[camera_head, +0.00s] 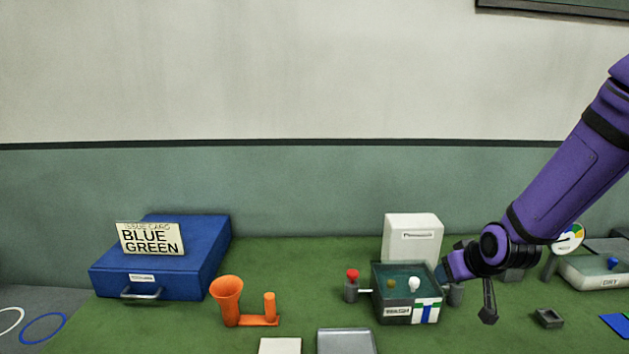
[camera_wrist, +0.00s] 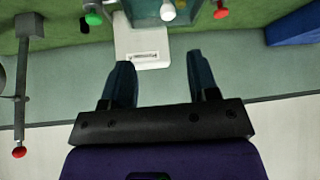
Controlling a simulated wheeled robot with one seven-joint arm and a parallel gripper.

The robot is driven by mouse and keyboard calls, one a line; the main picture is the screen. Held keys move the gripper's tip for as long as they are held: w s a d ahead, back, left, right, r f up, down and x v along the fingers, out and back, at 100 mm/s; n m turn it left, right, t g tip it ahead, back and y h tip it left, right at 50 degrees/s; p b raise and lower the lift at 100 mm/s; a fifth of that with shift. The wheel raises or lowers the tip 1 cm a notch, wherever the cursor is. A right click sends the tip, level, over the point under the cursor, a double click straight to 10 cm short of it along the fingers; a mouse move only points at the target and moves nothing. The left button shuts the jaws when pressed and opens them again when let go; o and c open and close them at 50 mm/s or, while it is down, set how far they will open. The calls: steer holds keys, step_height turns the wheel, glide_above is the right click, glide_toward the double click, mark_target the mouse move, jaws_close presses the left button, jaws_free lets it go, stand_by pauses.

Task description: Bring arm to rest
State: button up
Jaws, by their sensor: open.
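My purple arm reaches in from the right in the head view. My gripper (camera_head: 452,266) is beside the right edge of the wash box (camera_head: 408,308), and the head view does not show whether they touch. In the wrist view my gripper's two dark teal fingers (camera_wrist: 160,65) stand apart with nothing between them. The wash box is a dark, open container with a white label and blue and green marks. A white knob (camera_head: 413,286) and a yellowish one show inside it.
A white panel (camera_head: 412,234) stands behind the wash box, a red-topped post (camera_head: 352,284) to its left. A blue case (camera_head: 160,262) with a card reading BLUE GREEN, an orange funnel stand (camera_head: 228,297), a gauge (camera_head: 568,237) and a pale tray (camera_head: 592,279) share the green table.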

steer(key=s+r+m+g+h, duration=0.1)
steer(key=s+r+m+g, duration=0.1)
steer(key=s+r, duration=2.1)
steer(key=shift+s+a, duration=0.3)
steer(key=shift+s, duration=0.95)
steer(key=shift+f, duration=0.1)
